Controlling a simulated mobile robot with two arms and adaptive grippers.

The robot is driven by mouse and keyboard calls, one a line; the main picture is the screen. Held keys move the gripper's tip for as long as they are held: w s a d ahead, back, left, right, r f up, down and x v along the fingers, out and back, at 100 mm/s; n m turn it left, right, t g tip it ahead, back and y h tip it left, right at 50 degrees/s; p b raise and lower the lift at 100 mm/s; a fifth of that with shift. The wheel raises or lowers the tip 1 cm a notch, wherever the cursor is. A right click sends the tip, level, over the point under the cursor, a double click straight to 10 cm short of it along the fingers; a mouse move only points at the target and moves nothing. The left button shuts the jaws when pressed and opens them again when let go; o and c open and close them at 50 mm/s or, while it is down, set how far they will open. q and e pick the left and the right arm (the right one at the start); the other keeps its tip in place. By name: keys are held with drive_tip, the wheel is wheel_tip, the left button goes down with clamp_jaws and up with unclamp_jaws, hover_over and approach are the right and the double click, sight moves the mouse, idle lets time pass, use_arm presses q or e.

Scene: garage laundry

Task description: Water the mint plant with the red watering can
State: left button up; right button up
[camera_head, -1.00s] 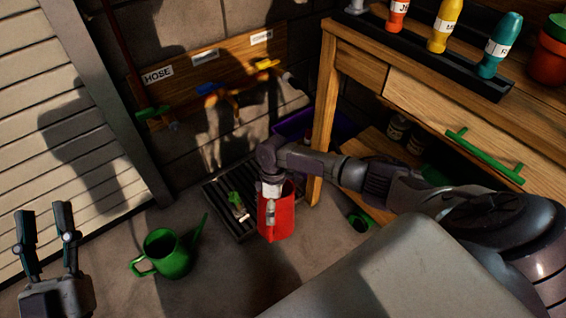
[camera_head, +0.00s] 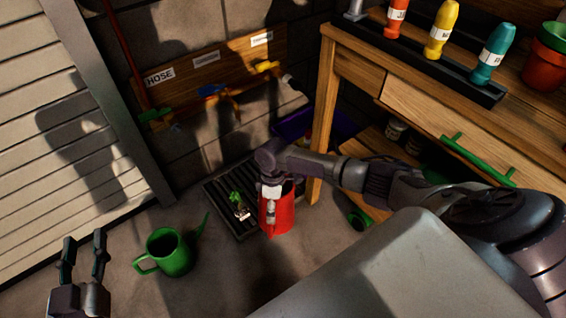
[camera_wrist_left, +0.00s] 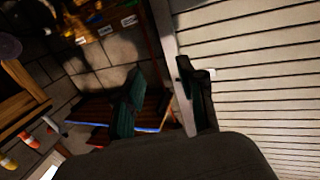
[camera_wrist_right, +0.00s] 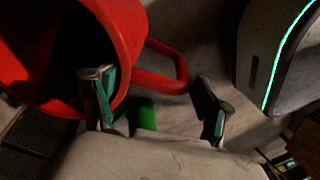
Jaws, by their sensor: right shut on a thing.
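The red watering can (camera_head: 284,216) stands at or just above the floor at the right end of a dark slatted grate (camera_head: 216,198). I cannot tell if it touches the floor. My right gripper (camera_head: 270,208) is at its near side; in the right wrist view its fingers are around the handle side of the red can (camera_wrist_right: 125,30), shut on it. The small green mint plant (camera_head: 236,197) is on the grate just left of the can, its pot (camera_head: 243,213) small and pale. My left gripper (camera_head: 84,246) is open and empty at the lower left.
A green watering can (camera_head: 170,254) stands on the floor left of the grate. A wooden bench (camera_head: 330,110) with colored bottles is at the right. A purple bin (camera_head: 290,128) sits behind. A shutter door (camera_head: 40,130) is at the left.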

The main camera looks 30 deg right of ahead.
drive_tip(key=shift+r+p, duration=0.3)
drive_tip(key=shift+p, duration=0.1)
drive_tip(key=shift+r, duration=0.1)
drive_tip(key=shift+r+p, duration=0.1)
drive_tip(key=shift+p, duration=0.45)
drive_tip(key=shift+r+t+h+p, duration=0.2)
drive_tip(key=shift+t+h+p, duration=0.1)
drive_tip(key=shift+p, duration=0.05)
drive_tip(key=shift+r+p, duration=0.3)
drive_tip(key=shift+p, duration=0.4)
drive_tip(key=shift+r+t+p, duration=0.15)
drive_tip(key=shift+t+p, duration=0.15)
drive_tip(key=shift+p, duration=0.05)
use_arm(q)
drive_tip(key=s+a+f+g+y, duration=0.2)
drive_tip(key=s+a+f+g, duration=0.1)
drive_tip(key=s+f+g, duration=0.3)
drive_tip(key=s+a+f+g+y, duration=0.1)
drive_tip(key=s+a+f+g, duration=0.2)
drive_tip(key=s+f+g, duration=0.4)
drive_tip(key=shift+s+a+f+n+y+p, duration=0.2)
drive_tip(key=shift+s+n+y+p, duration=0.2)
drive_tip(key=shift+s, duration=1.05)
use_arm(e)
drive_tip(key=shift+r+h, duration=0.15)
drive_tip(key=shift+h, duration=0.25)
